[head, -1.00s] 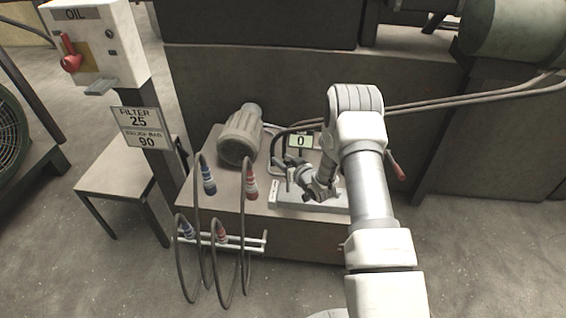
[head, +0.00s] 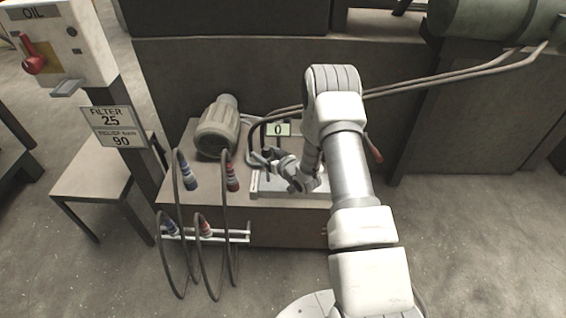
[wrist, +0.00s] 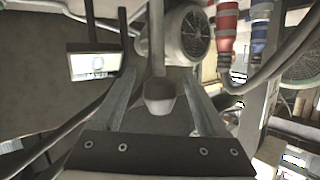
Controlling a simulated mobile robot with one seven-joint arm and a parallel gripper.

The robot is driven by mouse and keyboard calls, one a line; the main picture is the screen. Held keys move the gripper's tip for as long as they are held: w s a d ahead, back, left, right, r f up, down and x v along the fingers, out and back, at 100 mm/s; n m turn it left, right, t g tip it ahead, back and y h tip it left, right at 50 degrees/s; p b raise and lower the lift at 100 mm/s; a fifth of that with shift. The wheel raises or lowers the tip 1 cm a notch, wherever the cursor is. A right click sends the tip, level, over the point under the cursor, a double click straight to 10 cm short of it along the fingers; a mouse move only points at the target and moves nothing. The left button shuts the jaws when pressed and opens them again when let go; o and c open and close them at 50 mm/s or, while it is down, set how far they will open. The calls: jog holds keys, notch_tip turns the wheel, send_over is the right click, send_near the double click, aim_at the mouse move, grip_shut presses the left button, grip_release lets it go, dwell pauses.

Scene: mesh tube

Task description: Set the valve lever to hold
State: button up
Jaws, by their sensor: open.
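In the wrist view a grey rod with a rounded knob end (wrist: 160,96) stands between the two fingers of my gripper (wrist: 160,78); it looks like the valve lever. The fingers are open, with gaps on both sides of the knob. In the head view my gripper (head: 268,158) is over the pale valve block (head: 264,186) on the bench. The lever is hard to make out there, and my arm covers the block's right part. No hold marking is readable.
A small display (head: 278,129) reads 0 behind the gripper. A motor (head: 217,128) and hoses with blue (head: 190,176) and red (head: 232,177) couplings are to the left. A red handle (head: 373,150) shows right of my arm. The OIL box (head: 70,45) has another red lever (head: 33,58).

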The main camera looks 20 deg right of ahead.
jog(key=p+v, duration=0.3)
jog(key=v, duration=1.2)
notch_tip(320, 180, up, 20)
jog(key=d+g+h, duration=0.3)
jog(key=h, duration=0.2)
jog(key=s+a+r+m+g, duration=0.1)
jog(key=s+a+r+g, duration=0.15)
jog(key=s+r, duration=0.45)
jog(key=s+a+r+m+g+p, duration=0.1)
jog(key=s+a+r, duration=0.2)
jog(key=s, duration=0.8)
jog(key=s+a+r+g, duration=0.25)
jog(key=s+r, duration=0.25)
jog(key=s, duration=0.4)
notch_tip(320, 180, up, 18)
jog(key=t+p, duration=0.1)
jog(key=p, duration=1.7)
jog(key=shift+w+a+r, duration=0.15)
jog(key=shift+w+a, duration=0.05)
jog(key=shift+a, duration=0.05)
